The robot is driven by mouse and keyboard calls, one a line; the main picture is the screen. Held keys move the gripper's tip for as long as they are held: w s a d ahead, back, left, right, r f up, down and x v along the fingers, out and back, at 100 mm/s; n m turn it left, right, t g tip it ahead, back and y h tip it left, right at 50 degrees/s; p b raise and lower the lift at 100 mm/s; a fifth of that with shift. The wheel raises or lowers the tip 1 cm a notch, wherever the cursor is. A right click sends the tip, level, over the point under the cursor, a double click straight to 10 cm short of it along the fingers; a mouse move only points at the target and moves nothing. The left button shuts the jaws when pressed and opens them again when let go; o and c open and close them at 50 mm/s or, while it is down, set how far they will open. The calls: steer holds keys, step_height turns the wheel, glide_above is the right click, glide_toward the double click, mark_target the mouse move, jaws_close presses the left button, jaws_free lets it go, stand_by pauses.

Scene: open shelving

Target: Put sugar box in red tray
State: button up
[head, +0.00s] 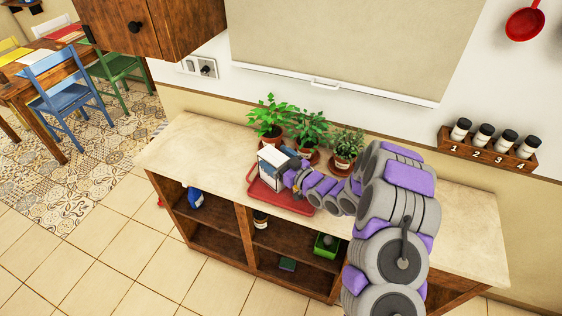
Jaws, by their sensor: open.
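The sugar box (270,158), a white carton with a darker side, stands upright at the back left part of the red tray (296,209). From this angle I cannot tell whether its base touches the tray floor. The red tray lies on the countertop near its front edge. My gripper (286,168) is at the right side of the box, low over the tray, and is open. The fingertips are small and partly hidden against the box, so contact is unclear. My arm covers the right part of the tray.
Three potted plants (310,128) stand on the counter (192,142) behind the tray. The counter left of the tray is clear. Shelves below hold a blue bottle (195,198), a jar (260,219) and a green container (326,245). A numbered spice rack (487,148) hangs on the wall.

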steer(key=p+v, duration=0.1)
steer(key=v, duration=1.1)
steer(key=w+d+r+m+g+h, duration=0.1)
steer(key=d+r+g+h, duration=0.15)
steer(key=d+h, duration=0.65)
steer(key=s+d+r+m+g+h, duration=0.3)
steer(key=s+d+r+h, duration=0.25)
steer(key=s, duration=0.25)
steer(key=s+a+r+m+g, duration=0.1)
steer(key=s+a+r+g, duration=0.1)
steer(key=s, duration=0.9)
steer(key=s+a+r+m+g+y, duration=0.1)
steer(key=s+a+r+m+g, duration=0.1)
steer(key=s, duration=1)
steer(key=s+a+r+m+g, duration=0.2)
steer(key=s+r+g, duration=0.2)
steer(key=s, duration=0.7)
steer(key=shift+s+r, duration=0.3)
steer(key=shift+r, duration=0.35)
steer(key=shift+g, duration=0.25)
